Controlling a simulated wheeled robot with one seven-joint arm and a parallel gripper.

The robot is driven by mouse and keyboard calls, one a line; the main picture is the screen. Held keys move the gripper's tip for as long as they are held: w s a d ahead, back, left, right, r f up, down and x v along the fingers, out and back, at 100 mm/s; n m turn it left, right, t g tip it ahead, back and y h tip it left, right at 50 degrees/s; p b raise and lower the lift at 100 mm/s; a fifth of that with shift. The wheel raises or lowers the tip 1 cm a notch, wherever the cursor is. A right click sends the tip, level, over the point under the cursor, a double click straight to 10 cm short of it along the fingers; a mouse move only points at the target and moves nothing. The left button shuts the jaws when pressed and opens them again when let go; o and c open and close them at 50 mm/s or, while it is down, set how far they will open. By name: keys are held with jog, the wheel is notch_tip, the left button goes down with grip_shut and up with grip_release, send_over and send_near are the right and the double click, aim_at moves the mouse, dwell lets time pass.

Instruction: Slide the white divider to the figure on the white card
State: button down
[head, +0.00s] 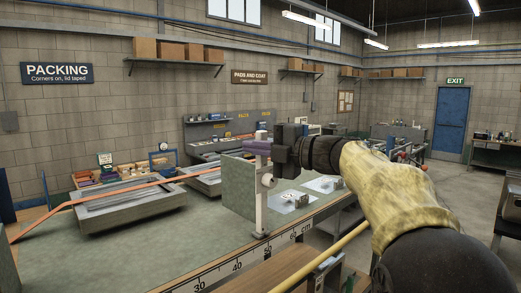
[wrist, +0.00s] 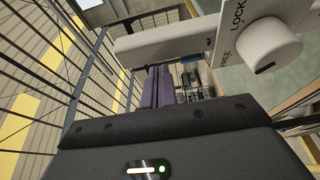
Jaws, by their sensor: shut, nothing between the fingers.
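The white divider (head: 262,212) is an upright post at the bench's front edge, with its foot near the 50 mark of the ruler (head: 238,267). A round white knob (head: 268,181) is on it. In the wrist view the knob (wrist: 268,45) sits beside the words LOCK and FREE, with a white bar (wrist: 165,45) to its left. My gripper (head: 255,148) has purple fingers, shut and empty, level with the post's upper part. Contact with it cannot be told. A small white card (head: 105,158) stands at the back left; its figure is too small to read.
A grey-green panel (head: 236,185) stands behind the post. White sheets with grey blocks (head: 292,199) lie to its right. An orange strip (head: 110,195) crosses the bench at left.

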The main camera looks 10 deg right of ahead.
jog(key=s+a+b+v, duration=0.1)
jog(key=b+v, duration=0.3)
jog(key=v, duration=0.6)
jog(key=shift+s+a+r+b, duration=0.15)
jog(key=shift+s+a+b, duration=0.15)
jog(key=shift+s+b, duration=0.1)
